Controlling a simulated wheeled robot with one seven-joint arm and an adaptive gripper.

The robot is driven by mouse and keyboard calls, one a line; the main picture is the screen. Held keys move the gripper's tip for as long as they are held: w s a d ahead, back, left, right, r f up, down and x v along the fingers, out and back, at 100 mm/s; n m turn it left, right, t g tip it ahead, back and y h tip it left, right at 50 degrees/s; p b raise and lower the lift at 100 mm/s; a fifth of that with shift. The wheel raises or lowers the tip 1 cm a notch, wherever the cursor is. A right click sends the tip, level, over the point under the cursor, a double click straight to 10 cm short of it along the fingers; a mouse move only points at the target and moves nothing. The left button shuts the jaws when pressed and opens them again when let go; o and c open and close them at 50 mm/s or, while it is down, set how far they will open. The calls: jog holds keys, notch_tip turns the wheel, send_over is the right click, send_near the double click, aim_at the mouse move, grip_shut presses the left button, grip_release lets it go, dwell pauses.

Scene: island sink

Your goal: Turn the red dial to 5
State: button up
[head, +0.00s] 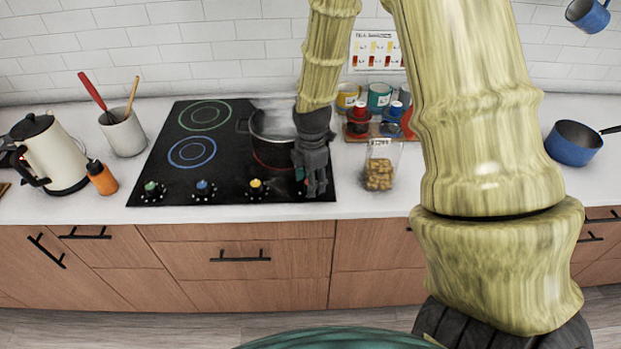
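My gripper (314,194) points down over the front right of the black cooktop (225,160), at the right end of its row of dials. The red dial does not show; my gripper covers that spot. A green dial (152,190), a blue dial (205,189) and a yellow dial (256,187) sit along the front edge to the left. My fingers look dark and close together, but I cannot tell whether they are open, shut or touching a dial. The dial's numbers are not readable.
A pot (268,124) stands at the back right of the cooktop, partly behind my arm. A jar (380,165) stands right of the cooktop, with a spice rack (376,133) behind it. An orange bottle (102,178) and a kettle (48,155) stand left.

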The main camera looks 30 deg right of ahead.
jog(key=c, duration=1)
